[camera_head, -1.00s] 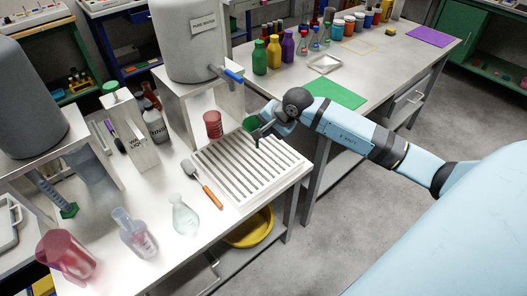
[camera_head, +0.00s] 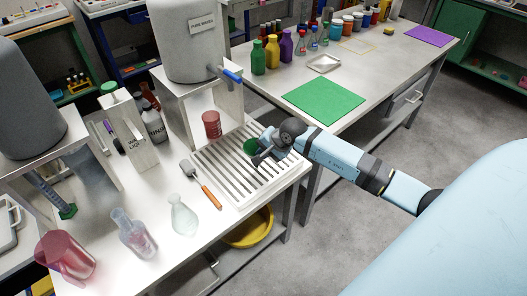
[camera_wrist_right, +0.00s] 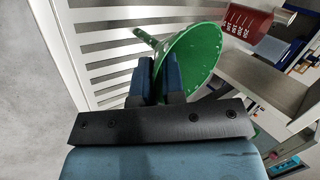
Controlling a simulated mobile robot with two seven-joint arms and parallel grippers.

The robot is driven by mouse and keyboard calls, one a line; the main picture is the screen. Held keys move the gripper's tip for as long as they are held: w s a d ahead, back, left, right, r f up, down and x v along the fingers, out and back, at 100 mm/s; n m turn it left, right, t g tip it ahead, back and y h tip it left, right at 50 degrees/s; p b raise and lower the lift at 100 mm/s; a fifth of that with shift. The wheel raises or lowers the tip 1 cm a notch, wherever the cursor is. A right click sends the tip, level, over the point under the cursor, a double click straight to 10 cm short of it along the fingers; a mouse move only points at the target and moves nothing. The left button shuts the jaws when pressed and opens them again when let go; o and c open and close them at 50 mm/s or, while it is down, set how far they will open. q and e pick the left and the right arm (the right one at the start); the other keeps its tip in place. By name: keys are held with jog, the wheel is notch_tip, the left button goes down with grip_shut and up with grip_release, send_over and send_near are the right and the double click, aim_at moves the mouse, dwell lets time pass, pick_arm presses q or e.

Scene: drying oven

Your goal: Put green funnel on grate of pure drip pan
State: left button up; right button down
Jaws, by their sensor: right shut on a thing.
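A green funnel (camera_head: 250,146) is in my right gripper (camera_head: 260,158), over the far right part of the slatted white grate of the drip pan (camera_head: 232,178). In the right wrist view the funnel (camera_wrist_right: 195,55) is tilted, its wide mouth facing the camera's right side and its spout toward the grate slats (camera_wrist_right: 95,45). My right gripper (camera_wrist_right: 155,82) is shut on the funnel near its rim. Whether the funnel touches the grate I cannot tell. My left gripper is not in view.
A red beaker (camera_head: 211,124) stands behind the grate, under the tap of the pure water tank (camera_head: 186,40). A clear flask (camera_head: 183,214) stands nearer. The grate's front part is bare.

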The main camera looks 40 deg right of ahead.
jog(key=c, duration=1.2)
grip_release()
jog(key=shift+f, duration=0.15)
